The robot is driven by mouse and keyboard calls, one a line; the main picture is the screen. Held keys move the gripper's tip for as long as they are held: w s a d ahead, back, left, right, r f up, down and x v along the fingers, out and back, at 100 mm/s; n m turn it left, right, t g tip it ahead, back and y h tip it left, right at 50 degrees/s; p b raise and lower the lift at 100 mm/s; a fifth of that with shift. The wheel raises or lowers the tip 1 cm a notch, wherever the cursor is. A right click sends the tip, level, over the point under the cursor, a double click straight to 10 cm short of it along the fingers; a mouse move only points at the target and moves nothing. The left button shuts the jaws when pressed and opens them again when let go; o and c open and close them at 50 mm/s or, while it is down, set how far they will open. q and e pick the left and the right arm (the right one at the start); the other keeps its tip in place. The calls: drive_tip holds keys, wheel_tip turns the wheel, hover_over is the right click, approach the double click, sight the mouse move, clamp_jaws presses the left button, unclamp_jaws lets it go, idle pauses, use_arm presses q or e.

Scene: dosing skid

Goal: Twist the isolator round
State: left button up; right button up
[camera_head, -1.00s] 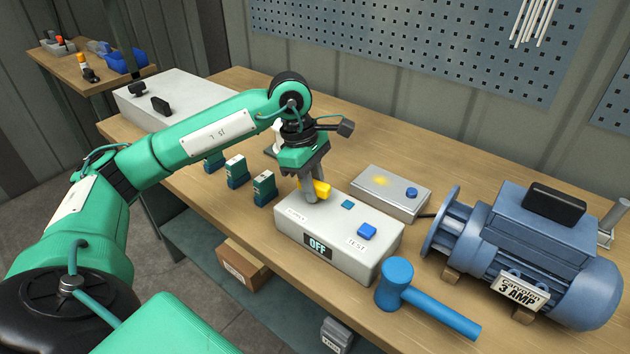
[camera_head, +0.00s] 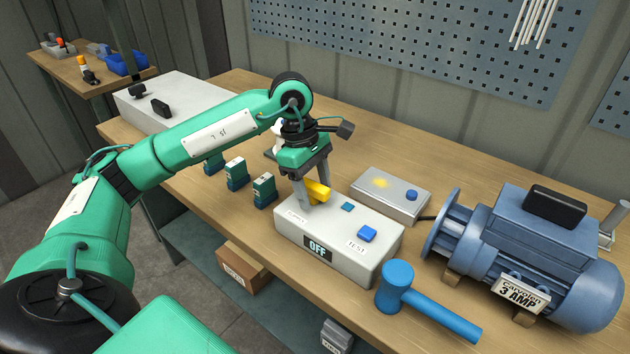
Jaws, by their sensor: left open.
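The isolator is a yellow knob (camera_head: 319,192) on top of a light grey box (camera_head: 345,225) with an OFF sign (camera_head: 317,247) on its front. My left gripper (camera_head: 313,192) points down over the knob with its fingers apart. One finger stands at the knob's near left side, the other behind it to the right. I cannot tell whether either finger touches the knob. The box top also carries a small teal square (camera_head: 347,207) and a blue button (camera_head: 367,232) by a TEST label. My right gripper is not in view.
A blue mallet (camera_head: 398,285) lies right of the box, beside a blue motor (camera_head: 530,255) marked 3 AMP. A lower grey box (camera_head: 391,193) with a blue button stands behind. Several small green blocks (camera_head: 263,190) stand to the left.

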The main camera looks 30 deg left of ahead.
use_arm(q)
drive_tip(key=shift+d+r+p+v, duration=0.1)
drive_tip(key=shift+d+p+v, duration=0.15)
drive_tip(key=shift+p+v, duration=0.6)
drive_tip(key=shift+d+r+p+v, duration=0.1)
drive_tip(key=shift+d+p+v, duration=0.2)
drive_tip(key=shift+v, duration=1.1)
drive_tip(key=shift+d+p+v, duration=0.25)
drive_tip(key=shift+p+v, duration=0.35)
drive_tip(key=shift+v, duration=0.5)
drive_tip(key=shift+f, duration=0.1)
